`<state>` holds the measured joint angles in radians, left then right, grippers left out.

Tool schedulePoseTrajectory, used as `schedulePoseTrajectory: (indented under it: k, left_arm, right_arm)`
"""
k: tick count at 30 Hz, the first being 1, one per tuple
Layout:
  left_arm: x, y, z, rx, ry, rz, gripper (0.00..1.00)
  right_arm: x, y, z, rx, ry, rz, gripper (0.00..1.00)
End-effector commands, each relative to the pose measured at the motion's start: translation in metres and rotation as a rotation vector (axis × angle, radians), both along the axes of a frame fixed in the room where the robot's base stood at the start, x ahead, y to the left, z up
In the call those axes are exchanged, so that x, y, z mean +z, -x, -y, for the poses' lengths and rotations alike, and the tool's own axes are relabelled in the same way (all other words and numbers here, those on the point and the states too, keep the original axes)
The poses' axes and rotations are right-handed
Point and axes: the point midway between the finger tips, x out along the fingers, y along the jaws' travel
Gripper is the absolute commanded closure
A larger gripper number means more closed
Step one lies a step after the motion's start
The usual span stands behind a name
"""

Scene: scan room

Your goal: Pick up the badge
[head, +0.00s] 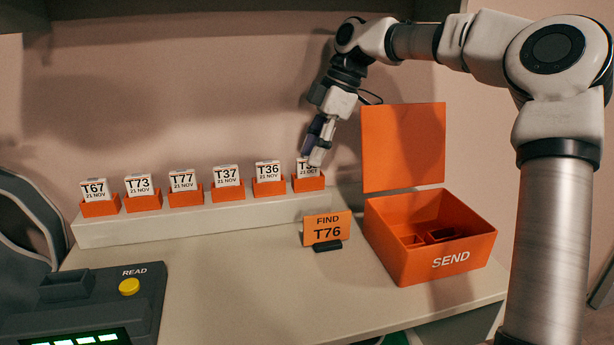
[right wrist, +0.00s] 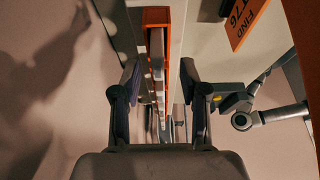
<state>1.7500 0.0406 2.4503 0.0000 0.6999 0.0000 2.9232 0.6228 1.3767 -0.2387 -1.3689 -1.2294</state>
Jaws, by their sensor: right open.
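Several white badges stand upright in orange holders in a row, marked T67 (head: 94,189), T73 (head: 138,186), T77 (head: 183,180), T37 (head: 227,174) and T36 (head: 267,170). The rightmost badge (head: 304,168) is dated 21 OCT; its number is partly hidden by my right gripper (head: 314,153). That gripper is open and points down at this badge. In the right wrist view its fingers (right wrist: 160,80) stand apart on both sides of the row, with the badge's thin edge (right wrist: 157,50) between them. I cannot tell whether they touch it. My left gripper is not visible.
A white ledge (head: 155,228) carries the holders. An orange sign reading FIND T76 (head: 327,229) stands in front. An open orange SEND box (head: 431,262) is at right, lid raised. A dark reader (head: 100,305) with a yellow button is at front left. The middle tabletop is clear.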

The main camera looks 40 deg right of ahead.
Motion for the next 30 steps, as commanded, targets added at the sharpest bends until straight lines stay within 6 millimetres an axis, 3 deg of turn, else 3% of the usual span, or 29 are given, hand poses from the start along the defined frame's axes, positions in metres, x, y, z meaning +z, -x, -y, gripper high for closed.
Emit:
schedulePoseTrajectory:
  k: [3,10,11,14,15,30]
  left_arm:
    - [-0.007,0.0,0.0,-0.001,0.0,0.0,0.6]
    - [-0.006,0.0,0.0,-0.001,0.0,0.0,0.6]
    - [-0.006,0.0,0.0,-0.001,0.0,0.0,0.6]
    - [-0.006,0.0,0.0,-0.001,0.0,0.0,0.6]
    - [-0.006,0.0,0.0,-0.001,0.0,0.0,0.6]
    - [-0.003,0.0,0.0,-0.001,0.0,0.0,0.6]
  right_arm:
    - [-0.02,-0.004,-0.007,0.001,-0.001,-0.002,0.56]
    - [-0.023,-0.005,-0.008,0.0,-0.001,0.0,0.56]
    - [-0.023,-0.005,-0.008,0.0,-0.001,0.0,0.6]
    - [-0.022,-0.005,-0.008,0.0,-0.001,0.0,0.95]
    - [-0.022,-0.005,-0.008,0.0,-0.001,0.0,1.0]
    - [-0.015,-0.005,-0.008,0.0,0.0,0.0,1.0]
